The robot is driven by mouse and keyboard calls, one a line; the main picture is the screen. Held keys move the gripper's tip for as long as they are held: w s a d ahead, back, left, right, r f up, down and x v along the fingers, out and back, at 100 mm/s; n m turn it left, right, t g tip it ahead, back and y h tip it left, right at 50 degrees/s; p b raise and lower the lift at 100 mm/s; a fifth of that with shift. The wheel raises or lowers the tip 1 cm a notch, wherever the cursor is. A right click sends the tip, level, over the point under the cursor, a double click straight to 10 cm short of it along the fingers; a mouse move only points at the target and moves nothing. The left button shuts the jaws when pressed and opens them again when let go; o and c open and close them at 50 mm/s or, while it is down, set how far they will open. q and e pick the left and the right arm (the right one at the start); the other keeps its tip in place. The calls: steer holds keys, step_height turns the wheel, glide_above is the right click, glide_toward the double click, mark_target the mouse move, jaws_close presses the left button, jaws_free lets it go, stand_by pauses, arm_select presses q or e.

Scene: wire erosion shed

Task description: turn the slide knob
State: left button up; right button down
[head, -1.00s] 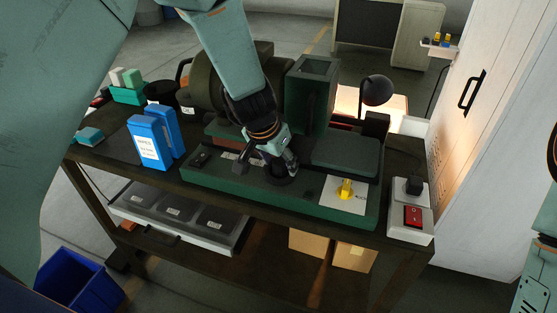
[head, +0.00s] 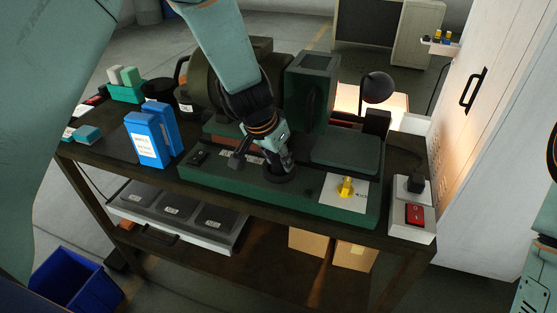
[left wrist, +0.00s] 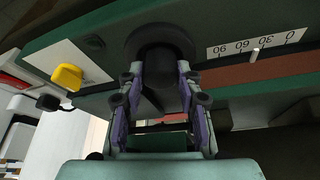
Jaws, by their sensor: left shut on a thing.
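The slide knob (head: 279,176) is a black round knob on the front of the green machine base (head: 230,181). In the left wrist view the knob (left wrist: 158,38) is a dark disc with a narrower grip part between my fingers. My left gripper (head: 284,163) comes down on it from above and is shut on that grip part. The fingers (left wrist: 157,82) in the left wrist view lie on both sides of it. Beside it is a white scale (left wrist: 258,42) marked 0, 30, 60, 90, with a pale pointer (left wrist: 255,55) between 30 and 60. My right gripper is not in view.
A yellow knob (head: 346,188) on a white plate stands right of the slide knob. A box with a red switch (head: 415,214) is at the bench's right end. Blue boxes (head: 150,141) stand at the left. A lamp (head: 377,88) is behind.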

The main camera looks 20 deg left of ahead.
arm_select(q)
steer(key=shift+f+m+h+b, duration=0.15)
steer(key=shift+m+h+b, duration=0.45)
steer(key=shift+m+b, duration=1.3)
steer(key=shift+a+m+g+h+b, duration=0.1)
steer(key=shift+m+g+h+b, duration=0.4)
steer(key=shift+b, duration=1.2)
steer(key=shift+r+m, duration=0.2)
steer(key=shift+m, duration=0.2)
steer(key=shift+w, duration=0.1)
steer(key=o, duration=1.1)
steer(key=shift+a, duration=0.1)
steer(key=shift+o, duration=0.2)
